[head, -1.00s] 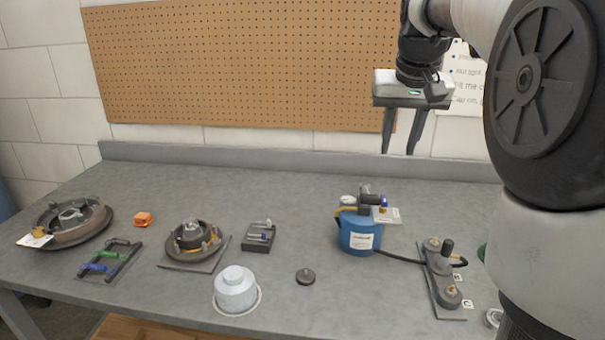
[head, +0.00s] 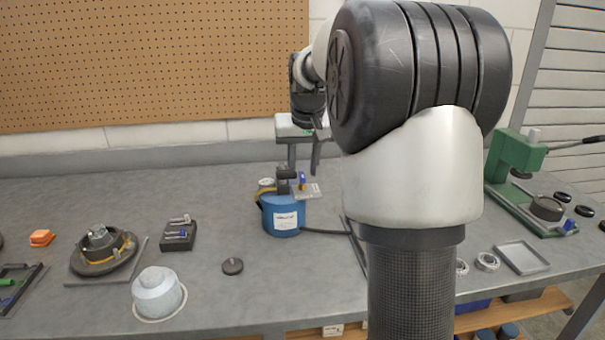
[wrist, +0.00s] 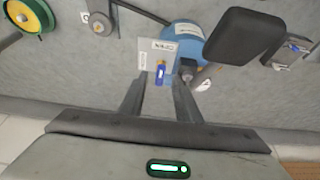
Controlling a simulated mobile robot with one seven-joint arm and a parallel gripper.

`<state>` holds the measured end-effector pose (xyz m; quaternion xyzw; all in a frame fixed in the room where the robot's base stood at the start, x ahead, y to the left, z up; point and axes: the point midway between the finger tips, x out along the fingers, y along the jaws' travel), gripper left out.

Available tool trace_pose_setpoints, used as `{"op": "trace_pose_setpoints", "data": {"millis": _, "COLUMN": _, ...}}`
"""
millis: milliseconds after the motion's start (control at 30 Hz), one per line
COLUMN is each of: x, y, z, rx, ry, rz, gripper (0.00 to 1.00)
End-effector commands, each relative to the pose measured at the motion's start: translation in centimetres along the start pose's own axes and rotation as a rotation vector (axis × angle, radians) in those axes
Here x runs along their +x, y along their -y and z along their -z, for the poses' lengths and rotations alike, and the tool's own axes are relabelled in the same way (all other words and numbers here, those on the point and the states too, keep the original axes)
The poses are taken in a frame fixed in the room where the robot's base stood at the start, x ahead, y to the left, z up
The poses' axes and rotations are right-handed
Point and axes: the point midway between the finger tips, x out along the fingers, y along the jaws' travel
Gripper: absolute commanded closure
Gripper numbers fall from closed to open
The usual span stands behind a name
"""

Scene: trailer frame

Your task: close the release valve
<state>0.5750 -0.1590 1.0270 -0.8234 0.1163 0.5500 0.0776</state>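The blue pump (head: 284,222) stands on the bench with a dark valve body (head: 284,186) on top. A small blue lever (head: 302,179) with a yellow part sits at its right, beside a white tag (head: 308,191). My gripper (head: 303,170) is open and empty, pointing down just above the lever in the head view. In the wrist view the blue lever (wrist: 160,72) shows between the two fingertips of my gripper (wrist: 158,82), with the tag (wrist: 154,57) beyond. I see no contact; the exact height gap cannot be told.
A large dark block (wrist: 243,38) is close to the wrist camera at the right. A black hose runs right from the pump behind my arm. A green press (head: 512,160) stands at the right. A white domed part (head: 158,292) and a dark disc (head: 232,266) lie in front.

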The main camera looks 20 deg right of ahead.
Motion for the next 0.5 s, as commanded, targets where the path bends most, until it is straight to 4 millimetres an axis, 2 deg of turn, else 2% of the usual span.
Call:
{"op": "trace_pose_setpoints", "data": {"millis": 100, "x": 0.85, "y": -0.01, "z": -0.05, "rx": 0.0, "ry": 0.001, "rz": 0.0, "gripper": 0.7}}
{"op": "trace_pose_setpoints", "data": {"millis": 400, "x": 0.99, "y": -0.01, "z": -0.02, "rx": 0.0, "ry": 0.001, "rz": 0.0, "gripper": 0.7}}
{"op": "trace_pose_setpoints", "data": {"millis": 500, "x": 0.98, "y": -0.01, "z": -0.01, "rx": 0.0, "ry": 0.001, "rz": 0.0, "gripper": 0.85}}
